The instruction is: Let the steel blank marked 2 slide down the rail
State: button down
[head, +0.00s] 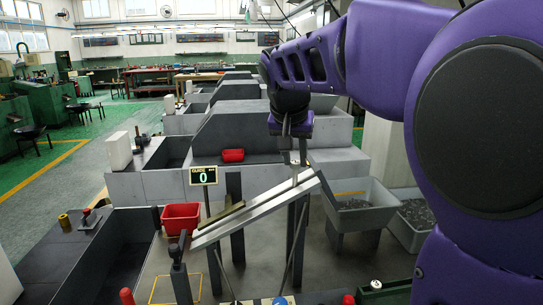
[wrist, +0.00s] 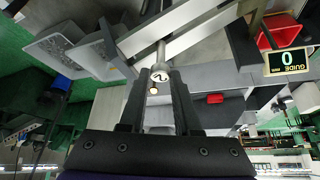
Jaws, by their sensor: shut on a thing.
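The sloping steel rail (head: 255,210) stands on dark posts, its high end at the right and its low end at the left. My gripper (head: 302,160) is over the rail's high end. In the wrist view my gripper (wrist: 159,80) is shut on the steel blank (wrist: 160,75), whose pale round face shows a 2. A thin steel shaft reaches from the blank toward the rail strips (wrist: 195,34). I cannot tell whether the blank touches the rail. In the head view the blank is too small to make out clearly.
A sign reading GUIDE 0 (head: 203,177) stands behind the rail. A red bin (head: 180,217) sits near the low end. Grey bins (head: 360,207) with small metal pieces stand to the right. Levers and coloured knobs (head: 180,270) are in front.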

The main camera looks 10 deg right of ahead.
jog(key=shift+f+b, duration=0.75)
jog(key=shift+f, duration=0.25)
dwell(0.3)
jog(key=c, duration=0.5)
grip_release()
jog(key=shift+c, duration=0.2)
jog(key=shift+r, duration=0.15)
notch_tip(320, 180, up, 7)
jog(key=p, duration=0.5)
jog(key=shift+p, duration=0.4)
